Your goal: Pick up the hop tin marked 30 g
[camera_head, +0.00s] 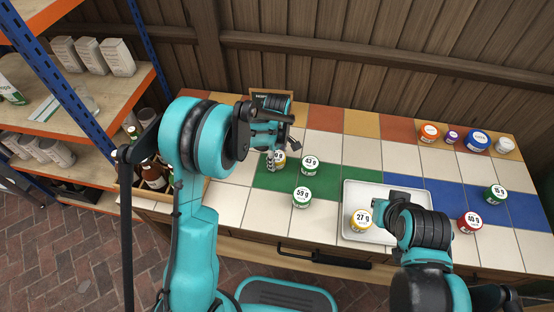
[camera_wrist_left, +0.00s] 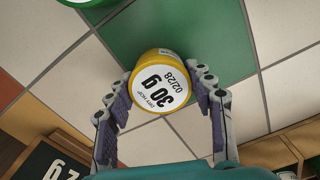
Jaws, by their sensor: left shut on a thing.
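The yellow hop tin marked 30 g (camera_wrist_left: 160,88) sits between the two fingers of my left gripper (camera_wrist_left: 163,82) in the left wrist view, its white lid label facing the camera. My left gripper is shut on it. In the head view the tin (camera_head: 280,160) shows partly behind the left gripper (camera_head: 273,157), at the left end of the green tiles. I cannot tell whether it touches the tiles. My right gripper (camera_head: 379,209) is over the white tray (camera_head: 349,193); its fingers are mostly hidden by its own arm.
Green tins marked 42 g (camera_head: 310,165) and 59 g (camera_head: 301,197) stand close by. A yellow 27 g tin (camera_head: 360,220) is in the tray. A red tin (camera_head: 469,222) and a green tin (camera_head: 495,195) stand right. Several tins line the back right. A shelf (camera_head: 90,75) stands left.

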